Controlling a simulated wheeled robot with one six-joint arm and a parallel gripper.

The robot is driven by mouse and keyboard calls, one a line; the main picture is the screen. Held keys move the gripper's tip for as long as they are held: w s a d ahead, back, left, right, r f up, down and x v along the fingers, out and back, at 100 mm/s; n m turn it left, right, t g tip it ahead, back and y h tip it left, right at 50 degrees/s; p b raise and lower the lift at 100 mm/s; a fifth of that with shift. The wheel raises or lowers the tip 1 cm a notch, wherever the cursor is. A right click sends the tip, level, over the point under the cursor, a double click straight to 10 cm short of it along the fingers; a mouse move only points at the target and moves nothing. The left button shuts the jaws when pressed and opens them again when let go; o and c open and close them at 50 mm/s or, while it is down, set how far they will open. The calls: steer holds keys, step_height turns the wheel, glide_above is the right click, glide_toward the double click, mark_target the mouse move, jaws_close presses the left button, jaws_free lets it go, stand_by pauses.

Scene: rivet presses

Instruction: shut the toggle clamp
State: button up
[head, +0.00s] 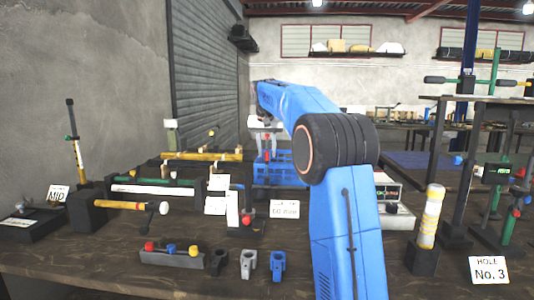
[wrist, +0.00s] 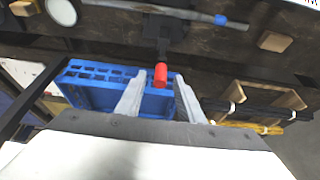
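A red handle (wrist: 160,74) on a dark mount (wrist: 160,28) shows in the wrist view; I take it for the toggle clamp's handle. My gripper (wrist: 161,82) has its two pale fingers apart, one on each side of the handle near its end. Gaps seem to show on both sides, so the handle does not look gripped. In the head view a small red part (head: 267,141) shows by my gripper (head: 266,153), beyond my blue arm. The clamp's base and arm are too small or hidden there to tell its position.
A blue crate (head: 272,181) stands just behind; it also shows in the wrist view (wrist: 88,92). Label cards, including one (head: 284,209), stand on the dark bench (head: 190,275). Levers with green and yellow bars (head: 125,205) lie left.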

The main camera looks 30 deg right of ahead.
steer(key=shift+w+d+f, duration=0.1)
steer(key=shift+w+f, duration=0.05)
steer(key=shift+f, duration=0.3)
jaws_close()
